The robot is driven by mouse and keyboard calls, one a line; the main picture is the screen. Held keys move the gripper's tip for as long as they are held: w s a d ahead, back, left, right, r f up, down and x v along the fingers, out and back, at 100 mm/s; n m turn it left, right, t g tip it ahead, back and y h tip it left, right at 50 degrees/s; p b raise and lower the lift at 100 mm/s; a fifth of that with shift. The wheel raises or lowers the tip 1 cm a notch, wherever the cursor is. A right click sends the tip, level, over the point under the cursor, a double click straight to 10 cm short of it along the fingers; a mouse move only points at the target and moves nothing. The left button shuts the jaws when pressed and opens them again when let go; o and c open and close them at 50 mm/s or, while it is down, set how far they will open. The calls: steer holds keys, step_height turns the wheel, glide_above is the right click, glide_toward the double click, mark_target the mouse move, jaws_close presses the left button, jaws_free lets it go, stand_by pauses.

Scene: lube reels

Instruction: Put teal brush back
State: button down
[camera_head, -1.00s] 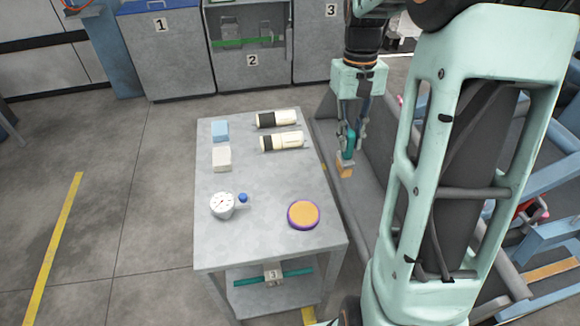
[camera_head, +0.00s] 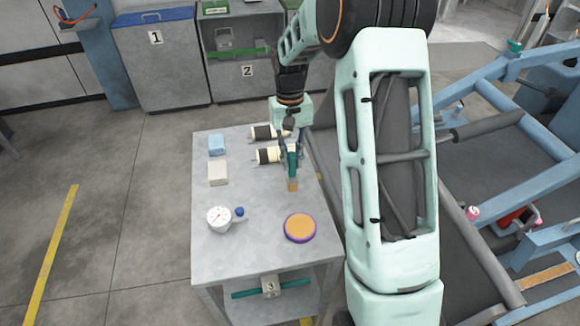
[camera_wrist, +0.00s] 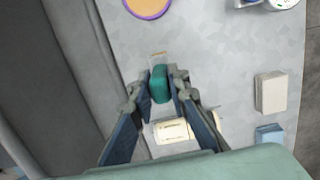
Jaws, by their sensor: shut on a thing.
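The teal brush (camera_head: 292,164) is held by my gripper (camera_head: 292,155), with its tan bristle end (camera_head: 293,185) pointing down over the right part of the grey cart top (camera_head: 255,249). In the wrist view the teal handle (camera_wrist: 160,84) sits between the two fingers of my gripper (camera_wrist: 161,82), which are shut on it. I cannot tell for certain whether the bristles touch the cart top. Part of the handle is hidden by the fingers.
Two cream-and-black cylinders (camera_head: 268,155) lie behind my gripper. A blue block (camera_head: 217,144), a white block (camera_head: 218,173), a gauge (camera_head: 218,219) and an orange-purple disc (camera_head: 300,228) are on the cart. Bare space lies between the gauge and disc. Blue frames (camera_head: 510,90) stand right.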

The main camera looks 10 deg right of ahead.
steer(key=shift+w+a+f, duration=0.1)
steer(key=shift+a+f, duration=0.05)
steer(key=shift+f, duration=0.8)
steer(key=shift+w+a+f, duration=0.1)
steer(key=shift+f, duration=0.85)
steer(key=shift+f, duration=0.1)
steer(key=c, duration=1.8)
jaws_free()
steer(key=shift+c, duration=0.2)
step_height(320, 180, up, 12)
steer(key=w, duration=0.1)
steer(key=shift+w, duration=0.2)
